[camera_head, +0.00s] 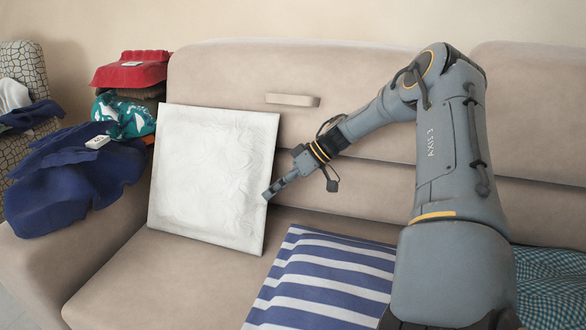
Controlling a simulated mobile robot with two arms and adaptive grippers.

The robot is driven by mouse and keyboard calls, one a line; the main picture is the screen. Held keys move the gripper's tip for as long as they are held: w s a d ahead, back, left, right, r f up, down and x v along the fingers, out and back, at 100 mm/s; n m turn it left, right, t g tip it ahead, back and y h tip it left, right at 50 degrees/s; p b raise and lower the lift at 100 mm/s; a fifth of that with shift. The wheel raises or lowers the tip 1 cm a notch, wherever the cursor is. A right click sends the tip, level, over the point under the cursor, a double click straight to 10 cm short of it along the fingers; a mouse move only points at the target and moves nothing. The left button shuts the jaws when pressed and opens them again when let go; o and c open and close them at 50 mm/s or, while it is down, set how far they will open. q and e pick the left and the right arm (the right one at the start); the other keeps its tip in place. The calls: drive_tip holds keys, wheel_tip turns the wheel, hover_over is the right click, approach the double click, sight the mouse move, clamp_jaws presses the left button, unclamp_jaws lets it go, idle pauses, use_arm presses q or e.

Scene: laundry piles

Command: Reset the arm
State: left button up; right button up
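My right arm rises from the lower right of the head view, bends at its elbow and reaches left across the sofa. My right gripper (268,196) is at the right edge of a white square cushion (212,170), seen from the side. Its fingers look close together, but I cannot tell whether they are open, shut or touching the cushion. The cushion leans upright against the sofa back. My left gripper is not in view.
The beige sofa (150,285) fills the view. A blue-and-white striped cushion (325,283) lies on the seat, partly behind my arm. Dark blue cloth (65,190), a teal patterned cloth (125,116) and a red item (132,70) are piled at left. A teal checked cloth (555,285) lies at right.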

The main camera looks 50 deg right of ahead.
drive_tip(key=v, duration=0.9)
drive_tip(key=shift+r, duration=0.3)
drive_tip(key=shift+s+d+f, duration=0.1)
drive_tip(key=shift+s, duration=0.05)
